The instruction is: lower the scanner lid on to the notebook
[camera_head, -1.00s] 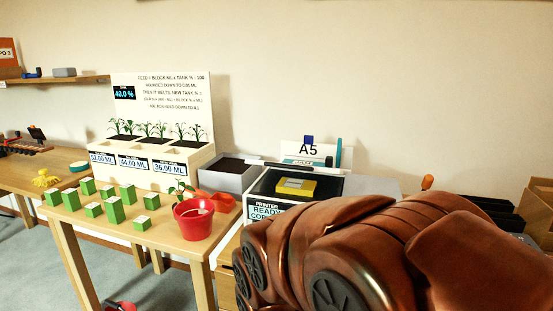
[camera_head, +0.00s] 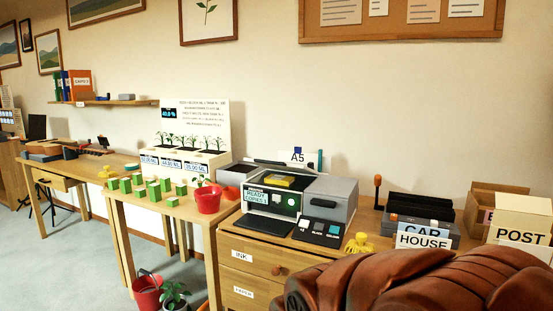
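A printer (camera_head: 258,208) with a "READY" label stands on the wooden desk, in the middle of the head view. A yellow notebook (camera_head: 279,181) lies on its dark scanner top and is uncovered. A dark, thin edge (camera_head: 270,164) shows just behind the notebook; it may be part of the scanner lid, but I cannot tell. My red-brown arm fills the lower right, in front of the desk. My gripper's fingers do not show.
A grey box (camera_head: 330,194) adjoins the printer on the right, with a dark button panel (camera_head: 320,232) in front. A yellow figure (camera_head: 359,244), black trays and a box marked POST (camera_head: 522,220) stand further right. A red pot (camera_head: 208,198) and green blocks are on the left table.

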